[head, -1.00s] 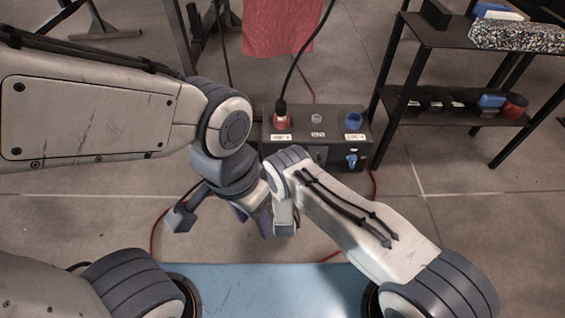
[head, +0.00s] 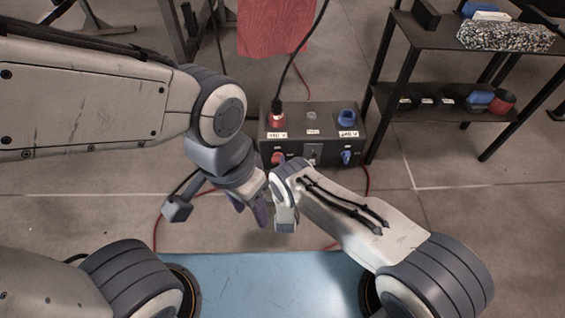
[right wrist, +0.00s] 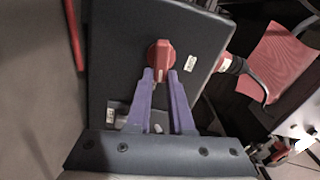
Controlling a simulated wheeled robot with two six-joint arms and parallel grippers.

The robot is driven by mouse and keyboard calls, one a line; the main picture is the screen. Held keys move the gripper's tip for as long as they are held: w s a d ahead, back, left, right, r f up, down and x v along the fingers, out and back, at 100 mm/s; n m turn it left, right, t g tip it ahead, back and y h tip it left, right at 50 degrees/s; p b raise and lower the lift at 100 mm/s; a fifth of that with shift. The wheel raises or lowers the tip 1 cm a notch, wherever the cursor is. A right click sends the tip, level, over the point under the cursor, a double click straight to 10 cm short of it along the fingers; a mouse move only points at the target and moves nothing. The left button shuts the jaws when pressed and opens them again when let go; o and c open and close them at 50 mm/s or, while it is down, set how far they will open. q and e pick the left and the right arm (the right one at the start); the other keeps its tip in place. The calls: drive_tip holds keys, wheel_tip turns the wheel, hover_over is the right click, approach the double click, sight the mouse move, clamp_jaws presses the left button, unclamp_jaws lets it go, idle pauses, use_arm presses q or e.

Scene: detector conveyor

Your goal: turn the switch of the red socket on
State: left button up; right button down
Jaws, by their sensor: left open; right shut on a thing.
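The dark socket box (head: 330,122) stands on the floor ahead. On its top is the red socket (head: 277,117) with a black plug and cable in it. The red switch (head: 278,158) is on its front face, partly behind my right wrist. In the right wrist view, the purple fingers of my right gripper (right wrist: 160,76) are shut on the lower end of the red switch (right wrist: 160,54), whose handle runs up and down there with a pale mark low down. In the head view my right fingers are hidden. My left gripper (head: 248,206) is open and empty, left of my right wrist.
A blue socket (head: 346,118) and blue switch (head: 346,157) are at the box's right end. A black shelf (head: 440,105) with several items stands to the right. A red cloth (head: 272,30) hangs behind. Red cable (head: 366,182) lies on the floor.

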drive_tip(key=shift+s+f+m, duration=0.2)
drive_tip(key=shift+f+m, duration=0.1)
drive_tip(key=shift+m, duration=0.7)
drive_tip(key=c, duration=0.8)
unclamp_jaws()
drive_tip(key=shift+w, duration=0.1)
drive_tip(key=s+p, duration=0.5)
drive_tip(key=s, duration=0.5)
drive_tip(key=shift+s, duration=0.25)
